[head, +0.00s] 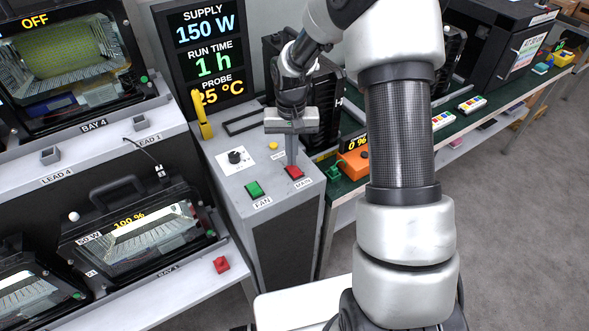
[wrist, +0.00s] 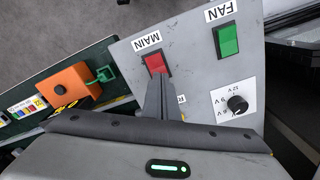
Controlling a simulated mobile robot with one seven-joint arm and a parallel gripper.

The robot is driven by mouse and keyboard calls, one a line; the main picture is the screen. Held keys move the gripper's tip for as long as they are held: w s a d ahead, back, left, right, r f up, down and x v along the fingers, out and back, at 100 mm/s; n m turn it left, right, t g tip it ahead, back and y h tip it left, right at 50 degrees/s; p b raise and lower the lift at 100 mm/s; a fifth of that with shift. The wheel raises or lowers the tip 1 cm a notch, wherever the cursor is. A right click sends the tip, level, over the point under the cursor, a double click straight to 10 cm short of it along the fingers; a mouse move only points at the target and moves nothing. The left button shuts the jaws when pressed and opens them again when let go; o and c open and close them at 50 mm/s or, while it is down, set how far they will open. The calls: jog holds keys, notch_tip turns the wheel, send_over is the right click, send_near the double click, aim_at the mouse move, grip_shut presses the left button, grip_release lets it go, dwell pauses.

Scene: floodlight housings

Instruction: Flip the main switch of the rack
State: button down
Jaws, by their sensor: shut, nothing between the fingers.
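The main switch is a red rocker (head: 294,172) labelled MAIN on the sloped grey panel of the rack (head: 226,147). The red switch also shows in the wrist view (wrist: 156,64), where the fingers cover its lower edge. My gripper (head: 292,160) is shut and empty, pointing down at the red switch from above. In the wrist view its fingertips (wrist: 156,82) overlap the switch; whether they touch it I cannot tell. A green rocker labelled FAN (head: 254,189) sits to its left in the head view.
A knob (head: 236,157) and a yellow button (head: 273,146) sit on the same panel. A display (head: 205,55) reads 150 W, 1 h, 25 °C. A yellow probe handle (head: 202,117) stands at the panel's left edge. An orange box (head: 353,163) lies on the green bench to the right.

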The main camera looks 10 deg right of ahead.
jog(key=shift+f+b, duration=0.55)
jog(key=shift+f, duration=0.25)
jog(key=shift+r, duration=0.15)
notch_tip(320, 180, up, 7)
jog(key=p, duration=0.4)
jog(key=shift+p, duration=0.3)
dwell(0.4)
notch_tip(320, 180, up, 13)
jog(key=t+p, duration=0.1)
jog(key=t, duration=0.1)
send_over(297, 181)
jog(key=s+r+n+t+p, duration=0.1)
jog(key=s+r, duration=0.6)
jog(key=s, duration=0.3)
jog(key=s+r+n+t+p, duration=0.1)
jog(key=s+r+t+p, duration=0.1)
jog(key=s+r, duration=0.6)
jog(key=s, duration=0.2)
jog(key=shift+s+a+t, duration=0.2)
jog(key=shift+s+t, duration=0.1)
jog(key=shift+s, duration=0.05)
